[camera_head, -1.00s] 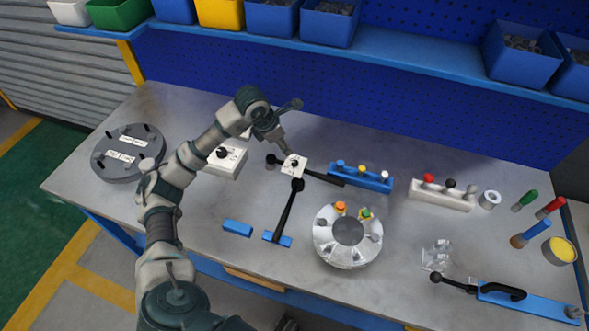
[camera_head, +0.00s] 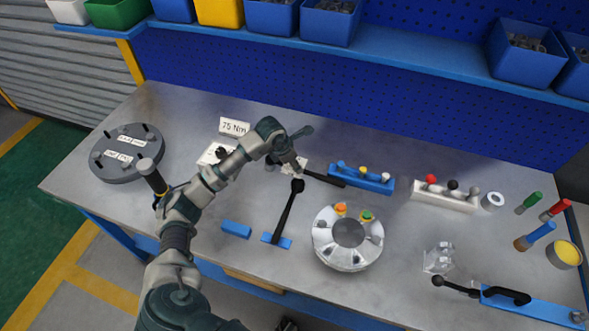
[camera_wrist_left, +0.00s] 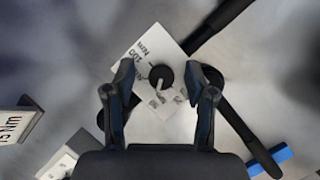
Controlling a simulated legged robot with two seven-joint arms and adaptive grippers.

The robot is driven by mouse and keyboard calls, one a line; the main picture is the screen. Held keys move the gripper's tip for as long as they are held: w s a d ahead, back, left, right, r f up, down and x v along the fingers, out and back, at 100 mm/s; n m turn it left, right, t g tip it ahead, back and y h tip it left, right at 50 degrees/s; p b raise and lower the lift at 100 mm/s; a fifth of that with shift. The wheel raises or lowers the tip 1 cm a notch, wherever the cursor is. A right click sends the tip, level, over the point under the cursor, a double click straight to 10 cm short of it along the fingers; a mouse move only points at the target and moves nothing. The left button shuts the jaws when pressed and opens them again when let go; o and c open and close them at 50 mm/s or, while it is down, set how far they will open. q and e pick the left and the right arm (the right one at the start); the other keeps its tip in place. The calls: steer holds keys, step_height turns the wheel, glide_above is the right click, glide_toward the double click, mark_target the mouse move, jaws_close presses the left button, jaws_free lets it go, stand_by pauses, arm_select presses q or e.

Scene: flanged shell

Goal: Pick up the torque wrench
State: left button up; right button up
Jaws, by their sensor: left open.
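Two long black wrench-like tools lie on the bench; I cannot tell which is the torque wrench. One (camera_head: 287,212) runs from a round head to a blue rest; it also shows in the wrist view (camera_wrist_left: 244,128). The other (camera_head: 325,178) lies crosswise, partly hidden; its thick end shows in the wrist view (camera_wrist_left: 218,24). A white setting box (camera_wrist_left: 150,48) with a black knob and a "100 Nm" label lies below my left gripper (camera_head: 298,168). In the wrist view my left gripper (camera_wrist_left: 161,76) is open, its fingers on either side of the knob, contact unclear. My right gripper is out of view.
A silver flanged shell (camera_head: 348,258) stands right of the wrench. Blue (camera_head: 375,185) and white (camera_head: 440,203) holders stand behind it. A "75 Nm" sign (camera_head: 234,126) and a grey round plate (camera_head: 118,175) are at left. The front left of the bench is clear.

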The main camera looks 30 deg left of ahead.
arm_select(q)
steer(key=shift+r, duration=0.1)
steer(key=shift+c, duration=1.2)
steer(key=shift+s, duration=0.1)
jaws_close()
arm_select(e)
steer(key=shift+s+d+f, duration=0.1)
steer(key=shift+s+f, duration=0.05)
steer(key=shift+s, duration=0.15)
arm_select(q)
steer(key=shift+r, duration=0.15)
